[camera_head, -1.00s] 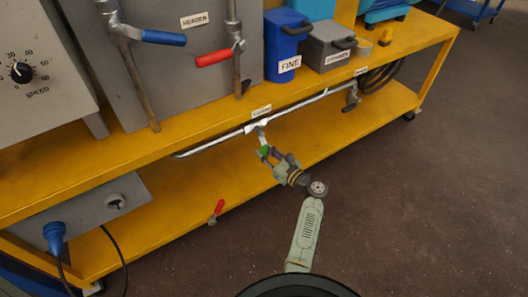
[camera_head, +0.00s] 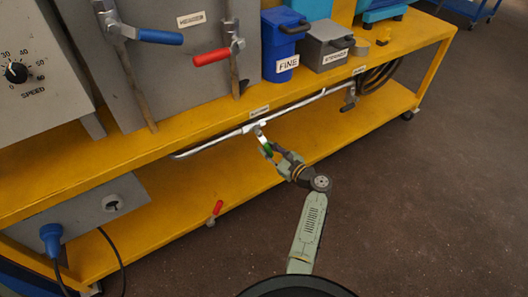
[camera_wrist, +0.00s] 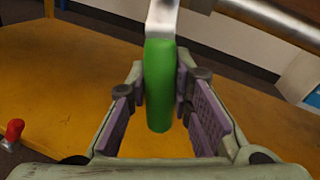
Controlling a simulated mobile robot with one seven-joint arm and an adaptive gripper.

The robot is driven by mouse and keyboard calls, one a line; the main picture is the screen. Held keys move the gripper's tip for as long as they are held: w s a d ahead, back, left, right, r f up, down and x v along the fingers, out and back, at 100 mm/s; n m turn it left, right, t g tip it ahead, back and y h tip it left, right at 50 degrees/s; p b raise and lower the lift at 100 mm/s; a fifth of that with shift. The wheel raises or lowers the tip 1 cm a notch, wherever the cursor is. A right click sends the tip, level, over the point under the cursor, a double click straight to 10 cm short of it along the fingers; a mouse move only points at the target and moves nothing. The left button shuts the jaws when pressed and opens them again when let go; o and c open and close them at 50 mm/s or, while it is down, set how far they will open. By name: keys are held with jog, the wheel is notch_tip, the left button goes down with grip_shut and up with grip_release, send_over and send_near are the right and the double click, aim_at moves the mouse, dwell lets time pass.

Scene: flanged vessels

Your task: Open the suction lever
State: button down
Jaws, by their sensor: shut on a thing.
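The suction lever is a metal lever with a green grip (camera_head: 267,148), hanging from the pipe (camera_head: 310,102) under the bench top. In the wrist view the green grip (camera_wrist: 158,85) stands between the finger pads, with its silver arm (camera_wrist: 162,15) running up out of view. My gripper (camera_head: 272,152) is closed around the green grip from below and the front. In the wrist view my gripper (camera_wrist: 160,88) has one finger on each side of the grip. Its label is too small to read surely.
A blue-handled lever (camera_head: 160,37) and a red-handled lever (camera_head: 212,58) are above on the bench. Another red handle (camera_head: 217,208) is at the lower shelf (camera_head: 170,195). The bench top's yellow edge (camera_head: 150,150) overhangs the pipe. Open floor (camera_head: 420,220) lies to the right.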

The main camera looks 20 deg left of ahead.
jog(key=w+d+r+n+t+h, duration=0.1)
jog(key=w+r+n, duration=0.1)
jog(key=n, duration=0.4)
jog(key=w+d+r+n+t+h+b, duration=0.1)
jog(key=w+d+r+n+h, duration=0.1)
jog(key=r+n, duration=0.3)
jog(key=shift+w+d+r+n, duration=0.2)
jog(key=shift+w+d+n, duration=0.05)
jog(key=shift+n, duration=0.55)
jog(key=shift+b, duration=0.3)
jog(key=c, duration=1.4)
grip_release()
